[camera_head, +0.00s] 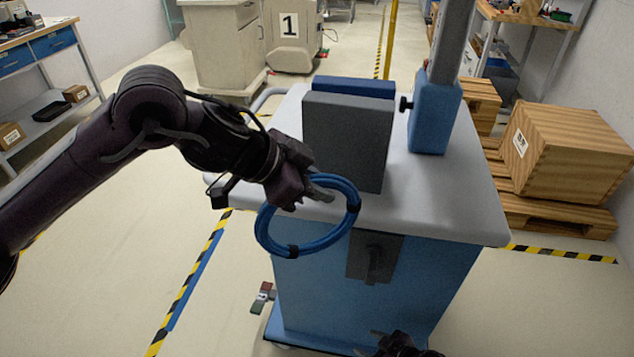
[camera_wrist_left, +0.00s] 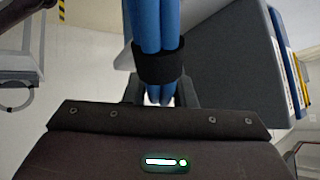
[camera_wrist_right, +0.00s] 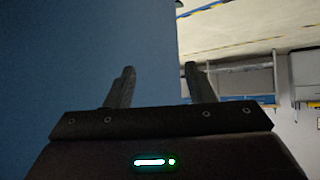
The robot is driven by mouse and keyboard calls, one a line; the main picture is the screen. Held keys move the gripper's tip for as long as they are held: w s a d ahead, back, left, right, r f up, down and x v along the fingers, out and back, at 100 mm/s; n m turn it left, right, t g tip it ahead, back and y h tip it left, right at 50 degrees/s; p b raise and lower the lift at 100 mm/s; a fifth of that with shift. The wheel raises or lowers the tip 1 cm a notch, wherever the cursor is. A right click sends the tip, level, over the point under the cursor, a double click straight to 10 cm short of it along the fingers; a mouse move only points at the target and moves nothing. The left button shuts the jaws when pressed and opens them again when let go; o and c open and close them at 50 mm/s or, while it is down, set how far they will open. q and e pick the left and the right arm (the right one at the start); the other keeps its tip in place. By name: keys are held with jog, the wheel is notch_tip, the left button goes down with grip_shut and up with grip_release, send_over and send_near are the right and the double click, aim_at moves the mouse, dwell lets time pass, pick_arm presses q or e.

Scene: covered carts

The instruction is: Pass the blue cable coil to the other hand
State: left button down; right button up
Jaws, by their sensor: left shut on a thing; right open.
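The blue cable coil (camera_head: 300,247) is a ring of several strands with black ties. My left gripper (camera_head: 322,186) is shut on its upper part and holds it in the air at the near left edge of the cart. In the left wrist view, the blue strands and a black tie (camera_wrist_left: 160,66) pass between the fingers. My right gripper (camera_head: 385,345) is low at the bottom of the head view, below the coil and in front of the cart. The right wrist view shows its fingers (camera_wrist_right: 158,85) apart with nothing between them.
The blue cart (camera_head: 360,285) with a light grey top (camera_head: 440,205) stands ahead. A grey upright box (camera_head: 345,142) and a blue post (camera_head: 435,115) stand on it. Wooden crates (camera_head: 570,150) are at the right. Open floor (camera_head: 120,220) lies at the left.

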jog(key=s+d+f+m+g+h, duration=0.1)
jog(key=s+d+f+m+h, duration=0.1)
jog(key=s+f, duration=0.45)
jog(key=s+d+f+m+g+h, duration=0.1)
jog(key=s+d+f+g+h, duration=0.15)
jog(key=s+f, duration=0.4)
jog(key=s+f+m+g+h, duration=0.1)
jog(key=s+f, duration=0.3)
jog(key=s, duration=0.6)
jog(key=s+d+f+m+g+h, duration=0.1)
jog(key=s+f, duration=0.3)
jog(key=s, duration=0.5)
jog(key=shift+s+d+f+m+g, duration=0.3)
jog(key=shift+s+f+m+g, duration=0.1)
jog(key=shift+g, duration=0.35)
